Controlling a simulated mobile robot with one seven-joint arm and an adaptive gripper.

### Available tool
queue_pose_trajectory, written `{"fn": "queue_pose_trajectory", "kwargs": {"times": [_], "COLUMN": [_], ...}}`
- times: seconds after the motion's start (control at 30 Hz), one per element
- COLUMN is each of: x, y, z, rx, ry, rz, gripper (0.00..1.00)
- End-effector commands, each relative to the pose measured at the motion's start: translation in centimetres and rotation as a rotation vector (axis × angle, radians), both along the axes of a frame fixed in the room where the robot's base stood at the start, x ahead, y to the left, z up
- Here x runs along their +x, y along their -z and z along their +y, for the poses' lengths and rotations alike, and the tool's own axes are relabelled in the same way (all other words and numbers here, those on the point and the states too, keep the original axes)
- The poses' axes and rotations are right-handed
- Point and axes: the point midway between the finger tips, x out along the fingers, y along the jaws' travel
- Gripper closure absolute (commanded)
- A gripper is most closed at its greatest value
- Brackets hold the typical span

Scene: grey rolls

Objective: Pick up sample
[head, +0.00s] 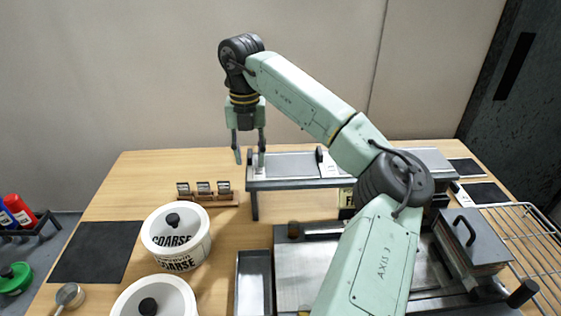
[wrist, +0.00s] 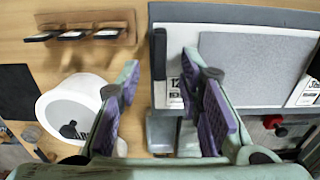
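No object is clearly marked as the sample. Three small dark, pale-edged pieces stand in a wooden rack (head: 208,199) left of my gripper; the rack also shows at the top left of the wrist view (wrist: 85,22). My gripper (head: 249,158) points down near the left end of a raised grey shelf (head: 290,166). In the wrist view its purple-padded fingers (wrist: 163,80) are spread apart with nothing held between them. The shelf's left edge and a numbered white label (wrist: 174,92) show behind and between the fingers.
White lidded tubs (head: 176,236) marked COARSE stand at the front left, by a dark mat (head: 96,252). A narrow metal tray (head: 254,284) lies below the shelf. A hinged press-like device (head: 474,240) and wire rack (head: 527,240) are at right. My arm hides part of the bench.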

Motion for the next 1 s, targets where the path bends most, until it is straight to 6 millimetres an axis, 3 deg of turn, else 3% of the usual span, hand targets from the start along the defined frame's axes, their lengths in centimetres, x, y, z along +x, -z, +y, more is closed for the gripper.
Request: {"fn": "queue_pose_trajectory", "kwargs": {"times": [0.17, 0.67, 1.0], "x": [0.01, 0.02, 0.02], "y": [0.03, -0.02, -0.03], "z": [0.00, 0.01, 0.01], "rx": [0.000, 0.000, 0.000], "ry": [0.000, 0.000, 0.000], "rz": [-0.001, -0.001, -0.001], "gripper": [0.67, 1.00, 1.00]}}
